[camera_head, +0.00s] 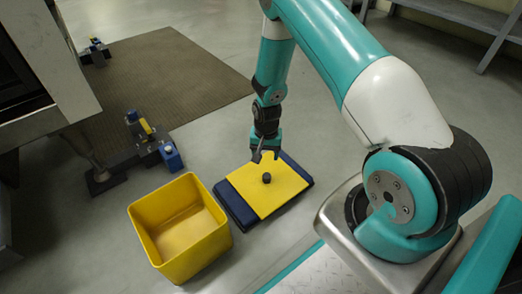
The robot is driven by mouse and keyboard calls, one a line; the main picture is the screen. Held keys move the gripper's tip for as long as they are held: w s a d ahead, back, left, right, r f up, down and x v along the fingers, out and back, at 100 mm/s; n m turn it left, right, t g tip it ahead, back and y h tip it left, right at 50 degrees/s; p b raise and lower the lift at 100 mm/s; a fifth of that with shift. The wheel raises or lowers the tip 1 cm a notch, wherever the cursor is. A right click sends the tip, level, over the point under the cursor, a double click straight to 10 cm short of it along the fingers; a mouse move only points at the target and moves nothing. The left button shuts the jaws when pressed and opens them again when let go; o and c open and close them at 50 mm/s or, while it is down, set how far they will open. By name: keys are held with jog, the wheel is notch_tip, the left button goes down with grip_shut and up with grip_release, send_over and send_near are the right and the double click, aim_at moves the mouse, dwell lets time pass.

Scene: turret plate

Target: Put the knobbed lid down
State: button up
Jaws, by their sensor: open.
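The knobbed lid (275,193) is a flat yellow square plate with a small dark knob (267,178) in its middle. It lies on a dark blue base (231,203), whose edges show at its left and right sides. My gripper (265,158) is open and points down just above the knob. In this view its fingertips look apart from the knob, but the exact gap is hard to tell.
An open, empty-looking yellow bin (222,243) stands on the floor left of the blue base. A dark bracket with blue and yellow parts (170,156) is behind the bin. A brown mat (180,75) lies further back. A grey bench (455,12) is at the upper right.

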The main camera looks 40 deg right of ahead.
jog(key=s+a+r+n+y, duration=0.1)
jog(key=a+r+n, duration=0.1)
jog(key=a+r, duration=0.45)
jog(key=s+a+r+n, duration=0.1)
jog(key=a+r+n, duration=0.2)
jog(key=r, duration=0.7)
jog(key=s+a+r+n+y, duration=0.1)
jog(key=a+r+n, duration=0.1)
jog(key=a+r, duration=0.45)
jog(key=s+a+r+n+y, duration=0.1)
jog(key=s+a+r+n, duration=0.1)
jog(key=s+r+n, duration=0.2)
jog(key=s+a+r+n+y, duration=0.1)
jog(key=s+a+r+n, duration=0.2)
jog(key=s+r, duration=0.7)
jog(key=s+n, duration=0.1)
jog(key=s, duration=0.4)
jog(key=shift+s+a+r+n, duration=0.2)
jog(key=shift+s+a+n, duration=0.05)
jog(key=shift+a+n, duration=0.1)
